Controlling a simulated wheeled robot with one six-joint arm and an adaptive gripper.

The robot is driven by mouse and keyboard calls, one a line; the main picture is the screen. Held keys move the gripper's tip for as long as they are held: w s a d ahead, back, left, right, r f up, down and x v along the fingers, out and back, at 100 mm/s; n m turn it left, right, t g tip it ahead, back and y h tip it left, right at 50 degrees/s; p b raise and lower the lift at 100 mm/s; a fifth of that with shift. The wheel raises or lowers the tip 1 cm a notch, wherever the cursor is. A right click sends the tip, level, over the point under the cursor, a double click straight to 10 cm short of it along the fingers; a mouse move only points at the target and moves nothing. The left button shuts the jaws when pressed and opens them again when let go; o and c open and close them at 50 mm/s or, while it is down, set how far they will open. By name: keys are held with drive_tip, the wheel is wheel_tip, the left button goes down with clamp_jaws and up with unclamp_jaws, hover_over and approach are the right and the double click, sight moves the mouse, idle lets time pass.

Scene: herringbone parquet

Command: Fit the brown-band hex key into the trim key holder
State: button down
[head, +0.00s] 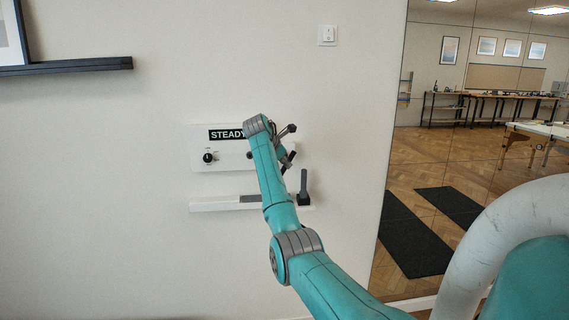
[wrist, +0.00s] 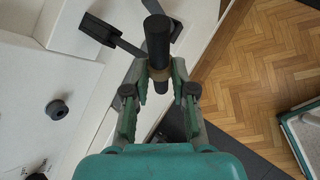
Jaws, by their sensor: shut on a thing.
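My gripper (wrist: 160,85) is shut on a black cylindrical piece with a brown band, which I take as the brown-band hex key (wrist: 158,42). The band sits at the fingertips, and the black part sticks out beyond them. In the head view my gripper (head: 287,150) is beside the panel's right end, partly hidden by my arm. A dark upright post on a block (head: 304,187) stands at the ledge's right end, below the gripper. A dark bar (wrist: 112,38) shows behind the key in the wrist view. I cannot tell for certain which part is the trim key holder.
A white panel (head: 198,141) on the wall carries a STEADY label (head: 226,134) and a black knob (head: 208,157). A white ledge (head: 215,206) runs below it. A wall shelf (head: 80,67) is at upper left. A mirror-like wall section (head: 430,150) is at right.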

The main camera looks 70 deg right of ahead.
drive_tip(key=shift+w+d, duration=0.15)
drive_tip(key=shift+d, duration=0.1)
drive_tip(key=c, duration=0.9)
unclamp_jaws()
drive_tip(key=v, duration=1.2)
